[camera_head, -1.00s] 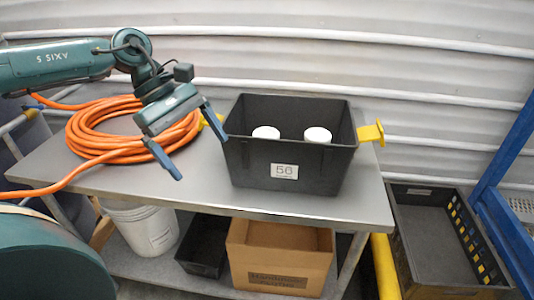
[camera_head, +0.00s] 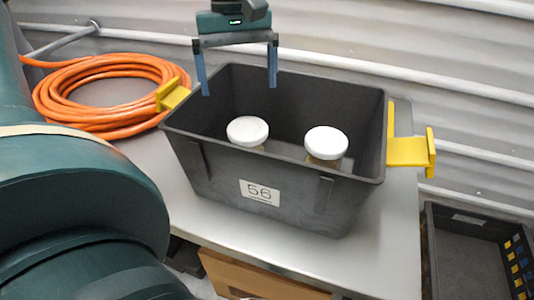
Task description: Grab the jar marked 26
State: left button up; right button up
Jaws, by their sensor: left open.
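Two jars with white lids stand inside a dark grey bin (camera_head: 300,195) on the metal table. The left jar (camera_head: 247,132) and the right jar (camera_head: 326,145) show mostly their lids; no number can be read on either. The bin's front carries a white label reading 56. My left gripper (camera_head: 239,87) is open and empty, pointing down with its blue fingers apart. It appears over the back left part of the bin, above and behind the left jar. My right gripper is not in view.
The bin has yellow handles at its left (camera_head: 174,94) and right (camera_head: 410,151). A coiled orange hose (camera_head: 105,70) lies on the table (camera_head: 280,245) left of the bin. A black crate (camera_head: 465,260) stands low at the right. A cardboard box (camera_head: 250,275) sits below the table.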

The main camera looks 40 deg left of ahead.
aim_at(243, 127)
pick_arm(q)
jog(key=f, duration=0.7)
jog(key=shift+s+d+f, duration=0.35)
jog(key=shift+d, duration=0.05)
jog(key=shift+d+f+p, duration=0.2)
jog(key=shift+f, duration=0.75)
jog(key=shift+d+f+p, duration=0.2)
jog(key=shift+d+f, duration=0.05)
jog(key=shift+f, duration=0.7)
jog(key=shift+d+f+p, duration=0.2)
jog(key=shift+f, duration=0.75)
jog(key=shift+c, duration=0.2)
jog(key=c, duration=1.2)
